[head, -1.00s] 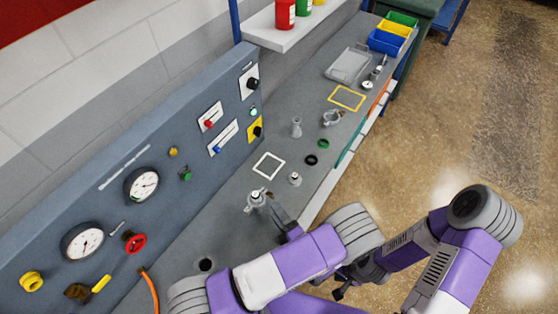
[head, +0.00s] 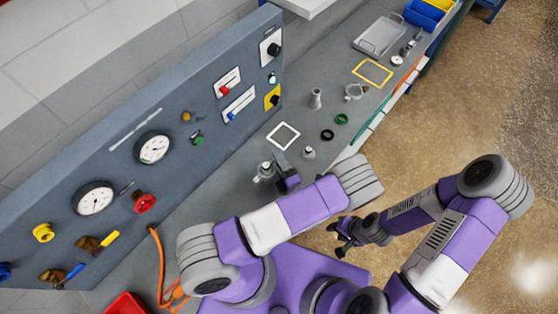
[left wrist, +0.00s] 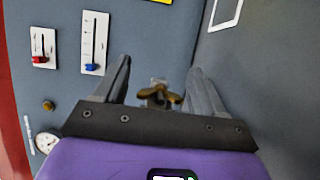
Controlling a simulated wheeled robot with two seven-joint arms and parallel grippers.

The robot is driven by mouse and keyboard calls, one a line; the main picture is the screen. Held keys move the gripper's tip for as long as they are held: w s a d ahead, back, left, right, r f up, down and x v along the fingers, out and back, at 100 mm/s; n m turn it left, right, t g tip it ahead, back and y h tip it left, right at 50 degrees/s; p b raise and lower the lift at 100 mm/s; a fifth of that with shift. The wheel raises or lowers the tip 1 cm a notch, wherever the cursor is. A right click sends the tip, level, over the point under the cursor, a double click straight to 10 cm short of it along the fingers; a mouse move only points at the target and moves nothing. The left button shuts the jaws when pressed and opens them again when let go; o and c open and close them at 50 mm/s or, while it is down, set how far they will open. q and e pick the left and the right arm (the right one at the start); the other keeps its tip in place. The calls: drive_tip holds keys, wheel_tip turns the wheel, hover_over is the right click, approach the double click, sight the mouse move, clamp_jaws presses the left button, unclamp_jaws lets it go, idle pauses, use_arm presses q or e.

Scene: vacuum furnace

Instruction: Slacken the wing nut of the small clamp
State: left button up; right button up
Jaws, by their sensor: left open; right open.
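A brass wing nut (left wrist: 158,96) shows in the left wrist view, between and beyond the two fingers of my left gripper (left wrist: 158,75). The fingers are apart, one on each side, and I see no contact. In the head view my left gripper (head: 283,170) is just right of a small metal fitting (head: 265,172) on the bench. The wing nut is too small to make out there, and the clamp's body is mostly hidden. My right gripper (head: 344,238) is open and empty, out over the floor in front of the bench.
The grey panel (head: 120,165) with gauges and knobs rises behind the bench. Near the fitting are a small metal stub (head: 308,153), a white square outline (head: 284,136), a black ring (head: 327,134) and a green ring (head: 341,118). A loose metal ring (head: 354,92) lies farther off.

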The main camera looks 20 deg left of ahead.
use_arm(q)
drive_tip(key=shift+c, duration=0.4)
drive_tip(key=c, duration=1)
drive_tip(key=shift+f+n+b, duration=0.15)
drive_tip(key=shift+n+b, duration=0.45)
drive_tip(key=shift+b, duration=0.15)
drive_tip(key=shift+r+n+t+y+b, duration=0.2)
drive_tip(key=shift+n+t+y+b, duration=0.2)
drive_tip(key=shift+n, duration=0.3)
drive_tip(key=o, duration=1.1)
drive_tip(key=shift+b+v, duration=0.4)
drive_tip(key=shift+v, duration=3.45)
